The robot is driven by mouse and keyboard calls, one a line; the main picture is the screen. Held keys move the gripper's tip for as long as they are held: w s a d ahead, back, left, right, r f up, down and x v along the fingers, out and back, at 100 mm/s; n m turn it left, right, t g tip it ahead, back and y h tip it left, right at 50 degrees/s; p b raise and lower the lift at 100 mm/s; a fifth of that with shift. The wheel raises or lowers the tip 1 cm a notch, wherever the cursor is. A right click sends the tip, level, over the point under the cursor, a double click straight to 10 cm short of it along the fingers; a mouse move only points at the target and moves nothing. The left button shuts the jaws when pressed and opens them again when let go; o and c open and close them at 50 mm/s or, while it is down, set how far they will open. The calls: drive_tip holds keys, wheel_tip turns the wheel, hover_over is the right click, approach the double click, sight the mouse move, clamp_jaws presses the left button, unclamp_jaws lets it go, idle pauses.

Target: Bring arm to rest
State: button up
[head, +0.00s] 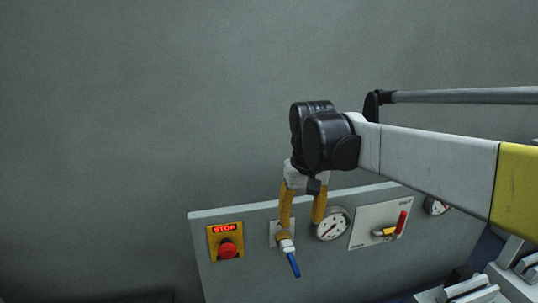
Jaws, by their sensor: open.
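My gripper (301,226) hangs from the black wrist of my arm, in front of the grey panel (205,274). Its two orange fingers point down and stand apart, with nothing seen between them. The left finger's tip overlaps the top of a white fitting with a blue handle (293,265). I cannot tell whether they touch. The right fingertip overlaps the edge of a round gauge (332,226). My white and yellow arm reaches in from the right.
A red stop button (228,250) on a yellow plate sits at the panel's left. The upper left is bare grey wall (130,110).

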drive_tip(key=s+d+f+m+t, duration=0.1)
drive_tip(key=s+d+f+t, duration=0.15)
drive_tip(key=s, duration=0.35)
drive_tip(key=s+d+f+t, duration=0.1)
drive_tip(key=s+d+t, duration=0.1)
drive_tip(key=s+d, duration=0.3)
drive_tip(key=s+d+f+m+t, duration=0.1)
drive_tip(key=s+d+t, duration=0.1)
drive_tip(key=s, duration=0.6)
wheel_tip(320, 180, down, 35)
drive_tip(key=b, duration=3.5)
drive_tip(key=shift+w+f, duration=0.15)
drive_tip(key=shift+w, duration=0.2)
